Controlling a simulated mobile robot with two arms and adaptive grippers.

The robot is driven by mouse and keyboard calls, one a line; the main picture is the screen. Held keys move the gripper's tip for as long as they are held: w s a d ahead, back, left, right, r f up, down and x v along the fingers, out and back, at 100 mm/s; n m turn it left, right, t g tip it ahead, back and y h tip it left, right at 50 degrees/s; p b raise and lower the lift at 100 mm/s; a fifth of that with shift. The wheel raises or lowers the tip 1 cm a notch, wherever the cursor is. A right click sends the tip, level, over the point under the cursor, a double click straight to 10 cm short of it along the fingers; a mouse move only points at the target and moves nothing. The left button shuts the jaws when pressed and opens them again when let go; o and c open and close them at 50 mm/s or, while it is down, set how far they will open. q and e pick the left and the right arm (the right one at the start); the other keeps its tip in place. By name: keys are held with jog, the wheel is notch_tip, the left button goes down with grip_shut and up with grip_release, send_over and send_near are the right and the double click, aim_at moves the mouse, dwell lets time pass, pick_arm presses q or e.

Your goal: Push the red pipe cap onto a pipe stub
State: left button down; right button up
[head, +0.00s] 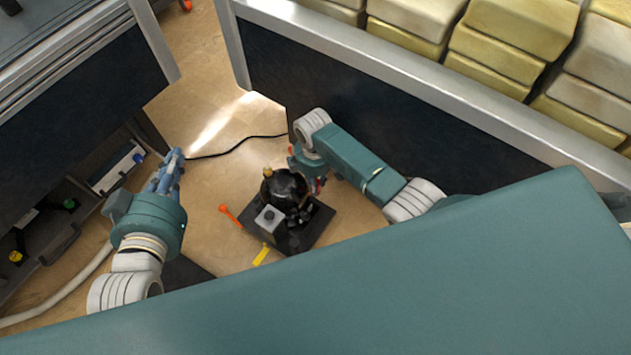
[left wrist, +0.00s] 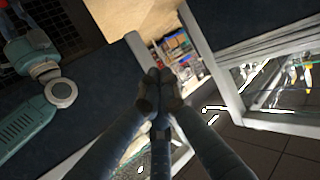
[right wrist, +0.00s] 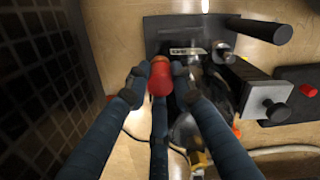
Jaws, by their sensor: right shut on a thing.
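The red pipe cap (right wrist: 160,78) is between the fingertips of my right gripper (right wrist: 160,70), which is shut on it. In the head view my right gripper (head: 308,172) is at the right side of the dark vacuum pump (head: 285,187), and a little red shows by its fingers. The right wrist view shows the pump's black base (right wrist: 180,28) just beyond the cap. I cannot tell whether the cap touches a pipe stub; the stub behind it is hidden. My left gripper (head: 170,165) is empty, away to the left, its fingertips together in the left wrist view (left wrist: 159,76).
An orange-handled tool (head: 230,214) and a yellow tool (head: 262,254) lie beside the pump. A black cable (head: 235,145) runs behind it. Shelves with boxes (head: 120,170) stand at the left, and a dark panel (head: 400,110) stands behind my right arm.

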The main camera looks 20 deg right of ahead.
pick_arm(q)
jog(key=shift+w+r, duration=0.15)
jog(key=shift+r, duration=0.1)
pick_arm(e)
jog(key=shift+f, duration=0.1)
pick_arm(q)
jog(key=shift+w+d+r+t+h, duration=0.15)
jog(key=shift+r+t, duration=0.15)
jog(key=shift+r, duration=0.15)
jog(key=shift+w+d+r+t+h, duration=0.15)
jog(key=shift+r+t, duration=0.15)
jog(key=shift+r, duration=0.15)
pick_arm(e)
jog(key=shift+f, duration=0.3)
jog(key=o, duration=0.8)
pick_arm(q)
jog(key=shift+f, duration=0.1)
